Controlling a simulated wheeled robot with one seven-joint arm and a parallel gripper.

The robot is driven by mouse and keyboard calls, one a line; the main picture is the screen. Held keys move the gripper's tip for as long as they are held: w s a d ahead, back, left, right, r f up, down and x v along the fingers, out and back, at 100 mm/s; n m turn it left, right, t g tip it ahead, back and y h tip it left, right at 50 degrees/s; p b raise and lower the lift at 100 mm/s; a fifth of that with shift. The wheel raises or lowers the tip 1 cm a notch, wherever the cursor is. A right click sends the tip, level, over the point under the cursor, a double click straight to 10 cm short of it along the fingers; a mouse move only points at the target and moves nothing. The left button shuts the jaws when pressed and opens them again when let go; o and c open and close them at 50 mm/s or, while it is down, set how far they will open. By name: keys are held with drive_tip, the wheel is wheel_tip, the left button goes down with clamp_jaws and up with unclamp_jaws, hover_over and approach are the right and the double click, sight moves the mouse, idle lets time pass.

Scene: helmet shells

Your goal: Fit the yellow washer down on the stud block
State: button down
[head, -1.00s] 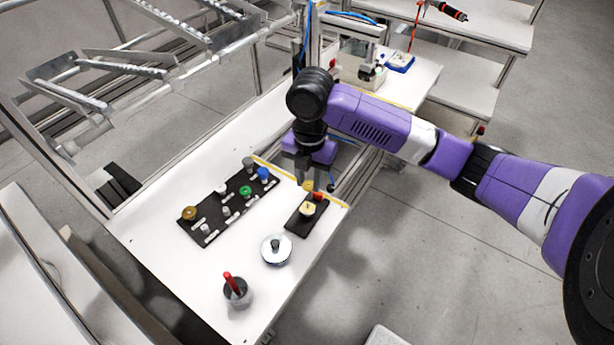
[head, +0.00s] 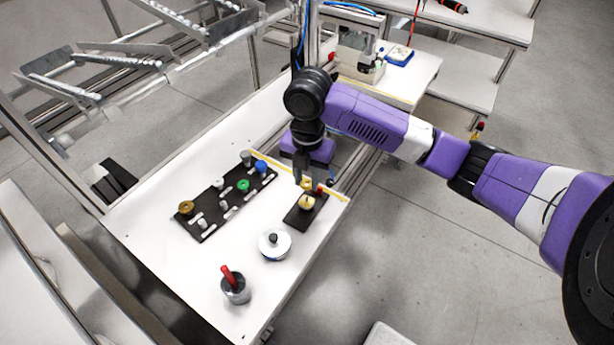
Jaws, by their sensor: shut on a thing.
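My gripper (head: 303,181) points down at the far end of a small dark plate and is shut on a small yellow piece, which looks like the yellow washer (head: 307,183). The fingers partly hide it. On the plate (head: 300,219) sits a pale yellow block (head: 307,203) with a dark mark on top, which looks like the stud block. The washer is just beyond this block in the picture; I cannot tell its height above the plate. A red piece (head: 320,190) is to the right of the fingers.
A long dark board (head: 205,236) with several coloured knobs and pegs lies to the left. A round white-and-silver dish (head: 275,245) with a dark knob and a grey cup (head: 236,290) holding a red-handled thing stand nearer. The white table (head: 190,290) is clear at front left.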

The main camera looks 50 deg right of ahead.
sight(307, 197)
drive_tip(key=shift+f+b, duration=1.1)
drive_tip(key=shift+f, duration=0.7)
drive_tip(key=shift+f+b, duration=1.3)
drive_tip(key=shift+f, duration=0.3)
drive_tip(key=shift+r, duration=0.15)
drive_tip(key=shift+r+p, duration=1.05)
drive_tip(key=shift+r, duration=0.2)
drive_tip(key=shift+f+b, duration=1.15)
drive_tip(key=shift+f, duration=0.2)
idle(1.2)
drive_tip(key=c, duration=1)
unclamp_jaws()
